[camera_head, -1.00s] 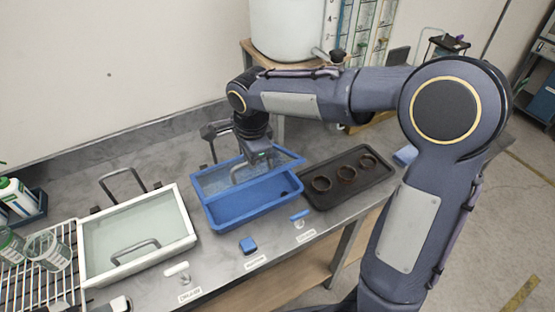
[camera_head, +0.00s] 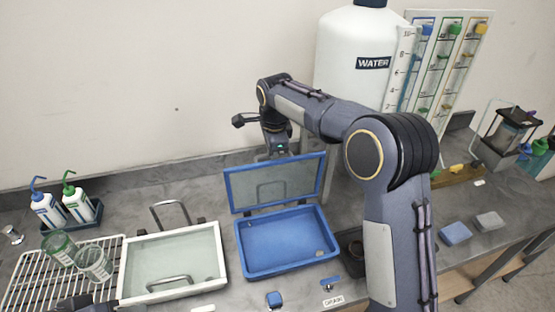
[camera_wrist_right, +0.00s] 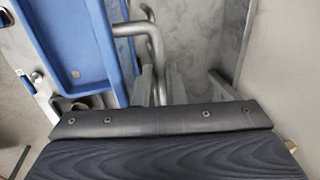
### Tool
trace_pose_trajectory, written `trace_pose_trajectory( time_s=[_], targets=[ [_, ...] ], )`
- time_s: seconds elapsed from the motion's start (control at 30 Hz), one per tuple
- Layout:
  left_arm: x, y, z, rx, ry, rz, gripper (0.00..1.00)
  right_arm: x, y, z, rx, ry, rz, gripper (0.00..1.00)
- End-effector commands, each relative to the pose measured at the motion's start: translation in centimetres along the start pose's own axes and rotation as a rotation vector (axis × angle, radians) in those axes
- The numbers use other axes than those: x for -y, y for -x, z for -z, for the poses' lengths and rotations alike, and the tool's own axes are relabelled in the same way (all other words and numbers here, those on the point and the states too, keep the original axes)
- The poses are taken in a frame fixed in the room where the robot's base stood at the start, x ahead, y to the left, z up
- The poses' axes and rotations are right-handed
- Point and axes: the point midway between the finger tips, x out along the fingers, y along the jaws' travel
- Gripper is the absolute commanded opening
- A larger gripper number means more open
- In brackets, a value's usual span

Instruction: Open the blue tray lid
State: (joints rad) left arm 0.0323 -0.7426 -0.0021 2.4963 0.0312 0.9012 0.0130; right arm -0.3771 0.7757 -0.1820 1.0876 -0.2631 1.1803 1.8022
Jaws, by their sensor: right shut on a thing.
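The blue tray (camera_head: 285,268) stands on the bench, empty apart from a small mark or object inside. Its blue-framed, see-through lid (camera_head: 228,192) is hinged up at the back edge and stands steeply raised. My right gripper (camera_head: 272,154) is behind the lid's upper edge, its fingers mostly hidden there. In the right wrist view, the blue frame is at left and the metal lid handle (camera_wrist_right: 150,38) runs to my right gripper (camera_wrist_right: 157,85), which is shut on it. Dark parts at the bottom left may be my left gripper (camera_head: 85,303); its jaws are unclear.
A white tray (camera_head: 222,262) with a clear lid and metal handles stands left of the blue tray. A wire rack (camera_head: 30,275) with beakers is farther left. A large water tank (camera_head: 345,60) stands behind my right arm. A dark tray (camera_head: 350,240) is partly hidden by that arm.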

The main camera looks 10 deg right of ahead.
Motion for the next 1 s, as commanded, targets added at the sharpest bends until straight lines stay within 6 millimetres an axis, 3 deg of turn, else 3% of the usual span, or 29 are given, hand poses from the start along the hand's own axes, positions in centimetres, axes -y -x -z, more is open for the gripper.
trace_pose_trajectory(
  time_s=[0.03, 0.4, 0.93, 0.97, 1.0],
  targets=[
    [0.0, 0.0, 0.0, 0.000, 0.000, 0.000, 0.36, 0.4, -0.8, 0.1, -0.004, 0.001, -0.011, 0.00],
    [-0.1, 0.1, 0.1, 0.000, 0.000, 0.000, 0.36, 3.0, -2.0, 0.0, -0.003, 0.004, -0.014, 0.00],
    [-0.1, 0.1, 0.1, 0.000, 0.000, 0.000, 0.36, 3.4, -2.1, -0.1, -0.001, 0.003, -0.014, 0.00],
    [-0.1, 0.1, 0.1, 0.000, 0.000, 0.000, 0.36, 3.4, -2.1, -0.1, -0.001, 0.003, -0.013, 0.13],
    [-0.1, 0.1, 0.1, 0.000, 0.000, 0.000, 0.36, 3.4, -2.0, -0.1, -0.001, 0.002, -0.013, 0.18]
  ],
)
